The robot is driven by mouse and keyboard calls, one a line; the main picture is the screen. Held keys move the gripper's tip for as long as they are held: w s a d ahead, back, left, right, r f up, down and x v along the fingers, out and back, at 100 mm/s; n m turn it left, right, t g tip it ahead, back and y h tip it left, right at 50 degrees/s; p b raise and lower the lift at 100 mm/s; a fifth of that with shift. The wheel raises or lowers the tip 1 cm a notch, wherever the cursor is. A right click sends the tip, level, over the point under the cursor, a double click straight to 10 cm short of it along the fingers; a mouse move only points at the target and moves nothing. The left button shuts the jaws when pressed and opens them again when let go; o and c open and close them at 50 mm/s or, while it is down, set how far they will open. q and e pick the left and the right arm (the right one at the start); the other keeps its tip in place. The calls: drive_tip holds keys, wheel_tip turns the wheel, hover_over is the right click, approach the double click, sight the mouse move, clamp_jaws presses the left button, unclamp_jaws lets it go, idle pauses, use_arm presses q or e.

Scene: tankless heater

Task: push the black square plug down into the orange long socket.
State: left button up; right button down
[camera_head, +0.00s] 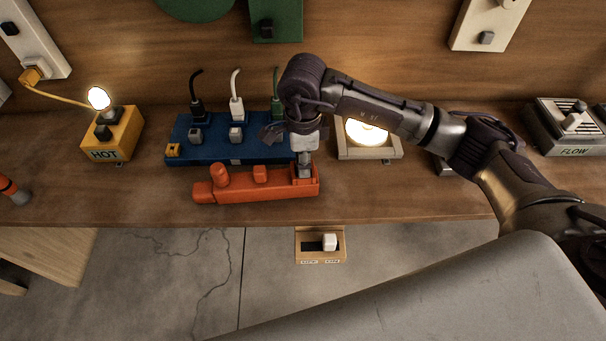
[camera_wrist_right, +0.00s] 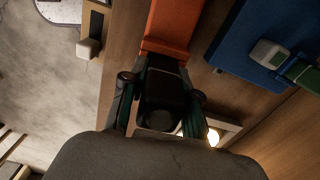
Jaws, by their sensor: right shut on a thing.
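The orange long socket (camera_head: 240,191) lies on the wooden bench near its front edge, with a rounded orange knob on its left part. Its end also shows at the top of the right wrist view (camera_wrist_right: 170,25). My right gripper (camera_head: 304,168) points down over the right end of the socket. In the right wrist view its fingers (camera_wrist_right: 162,95) are shut on a dark block, seemingly the black square plug (camera_wrist_right: 163,88). The gripper mostly hides the plug in the head view, and I cannot tell how deep it sits.
A blue power strip (camera_head: 222,152) with several plugs stands close behind the orange socket. A yellow HOT box (camera_head: 118,140) with a lit bulb is at left. A lit lamp in a pale frame (camera_head: 372,151) stands right of the gripper. A white switch (camera_head: 329,242) hangs below the bench edge.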

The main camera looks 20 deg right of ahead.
drive_tip(key=shift+f, duration=0.2)
drive_tip(key=shift+r, duration=0.15)
idle(0.3)
drive_tip(key=shift+r, duration=0.35)
drive_tip(key=shift+b, duration=0.4)
idle(0.5)
drive_tip(key=shift+f+b, duration=0.55)
drive_tip(key=shift+b, duration=0.1)
idle(0.6)
drive_tip(key=shift+r, duration=0.15)
drive_tip(key=shift+r, duration=0.4)
idle(1.0)
drive_tip(key=shift+f+b, duration=0.55)
drive_tip(key=shift+b, duration=0.25)
idle(0.4)
